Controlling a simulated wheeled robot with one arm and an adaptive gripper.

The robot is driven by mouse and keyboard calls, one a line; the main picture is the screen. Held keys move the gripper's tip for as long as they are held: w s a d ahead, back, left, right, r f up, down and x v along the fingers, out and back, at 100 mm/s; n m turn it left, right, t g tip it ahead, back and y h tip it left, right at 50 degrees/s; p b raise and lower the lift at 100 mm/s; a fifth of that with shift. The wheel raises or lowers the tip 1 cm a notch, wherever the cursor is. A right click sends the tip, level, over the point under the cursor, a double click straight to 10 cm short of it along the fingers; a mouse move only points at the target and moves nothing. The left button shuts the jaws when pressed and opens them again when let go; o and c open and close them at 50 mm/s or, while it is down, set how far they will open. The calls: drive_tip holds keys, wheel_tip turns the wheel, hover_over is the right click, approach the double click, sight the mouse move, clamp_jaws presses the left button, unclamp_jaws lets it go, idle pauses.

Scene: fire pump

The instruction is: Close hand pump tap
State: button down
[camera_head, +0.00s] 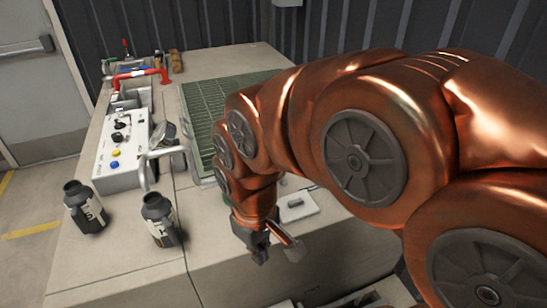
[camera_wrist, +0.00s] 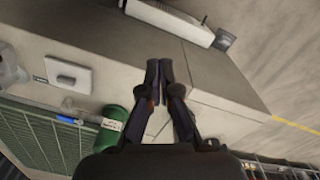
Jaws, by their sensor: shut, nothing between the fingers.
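I cannot tell for sure which part is the hand pump tap. A red pipe or handle with a pale band (camera_head: 138,75) stands at the far left of the bench in the head view. A small red-tipped lever (camera_head: 125,45) is behind it. A bent metal spout (camera_head: 150,158) is nearer, beside the control box. My gripper (camera_head: 262,248) hangs low by the bench's front edge, well apart from these. In the wrist view my gripper (camera_wrist: 159,74) has its fingertips together with nothing between them.
The bench (camera_head: 130,262) holds a white control box with buttons (camera_head: 122,150), two dark bottles (camera_head: 84,207) (camera_head: 160,219) and a green grating (camera_head: 203,100). A small white plate (camera_head: 298,205) lies near my gripper. In the wrist view a green cylinder (camera_wrist: 115,122) is close to my fingers.

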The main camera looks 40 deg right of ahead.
drive_tip(key=w+d+r+n+t+p, duration=0.1)
drive_tip(key=w+d+r+n+t, duration=0.15)
drive_tip(key=w, duration=0.65)
drive_tip(key=w+d+r+n+t, duration=0.1)
drive_tip(key=w+d+r, duration=0.15)
drive_tip(key=w, duration=0.65)
drive_tip(key=w+d+r+n+t+p, duration=0.1)
drive_tip(key=w+d+r, duration=0.15)
drive_tip(key=w, duration=0.65)
drive_tip(key=w+d+f+m+b, duration=0.2)
drive_tip(key=d+f+m+b, duration=0.2)
drive_tip(key=d, duration=0.6)
drive_tip(key=w+d+f+m+b, duration=0.3)
drive_tip(key=d+f+m+b, duration=0.1)
drive_tip(key=d, duration=0.6)
wheel_tip(320, 180, down, 3)
drive_tip(key=shift+w+d+r+m+g+h+b, duration=0.2)
drive_tip(key=shift+w+m+g+h+b, duration=0.2)
drive_tip(key=shift+m, duration=0.35)
